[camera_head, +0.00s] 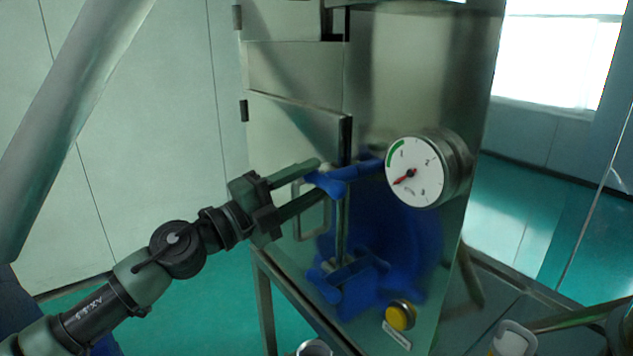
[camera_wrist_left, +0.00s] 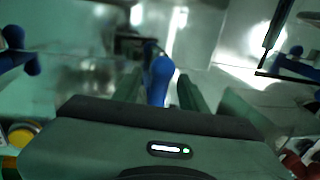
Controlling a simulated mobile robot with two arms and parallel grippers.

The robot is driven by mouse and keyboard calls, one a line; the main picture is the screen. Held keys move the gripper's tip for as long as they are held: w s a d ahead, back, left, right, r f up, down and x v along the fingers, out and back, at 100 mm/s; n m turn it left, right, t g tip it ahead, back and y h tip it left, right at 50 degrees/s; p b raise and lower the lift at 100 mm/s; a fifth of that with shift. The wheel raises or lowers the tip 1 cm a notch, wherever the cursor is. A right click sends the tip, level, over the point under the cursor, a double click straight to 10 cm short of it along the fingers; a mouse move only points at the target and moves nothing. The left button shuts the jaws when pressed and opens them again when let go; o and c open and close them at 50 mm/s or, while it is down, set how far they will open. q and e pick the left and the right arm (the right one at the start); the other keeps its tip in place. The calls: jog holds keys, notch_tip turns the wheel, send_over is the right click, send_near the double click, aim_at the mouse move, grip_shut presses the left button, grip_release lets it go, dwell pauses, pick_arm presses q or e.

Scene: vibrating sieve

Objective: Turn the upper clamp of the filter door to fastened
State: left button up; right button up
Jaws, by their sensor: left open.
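The filter door (camera_head: 290,135) is a metal panel with a bar handle (camera_head: 300,228) on the front of the machine. The upper clamp (camera_head: 332,185) is blue and lies across the door's right edge, its arm reaching right to behind the gauge. My left gripper (camera_head: 321,176) is open, with its fingers reaching to the upper clamp's left end. In the left wrist view the blue clamp (camera_wrist_left: 160,82) stands between the two fingers; I cannot tell whether they touch it. The lower clamp (camera_head: 350,277), also blue, sits below. A dark green part at the lower right may be my right gripper (camera_head: 575,317), mostly cut off.
A round gauge (camera_head: 414,172) sticks out just right of the upper clamp. A yellow button (camera_head: 400,316) is below it. The machine's metal side (camera_head: 400,80) and frame leg (camera_head: 264,300) stand close to my left arm. Open floor (camera_head: 520,215) lies to the right.

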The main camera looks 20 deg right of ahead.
pick_arm(q)
jog(key=b+v, duration=0.1)
jog(key=v, duration=0.5)
jog(key=shift+b, duration=0.35)
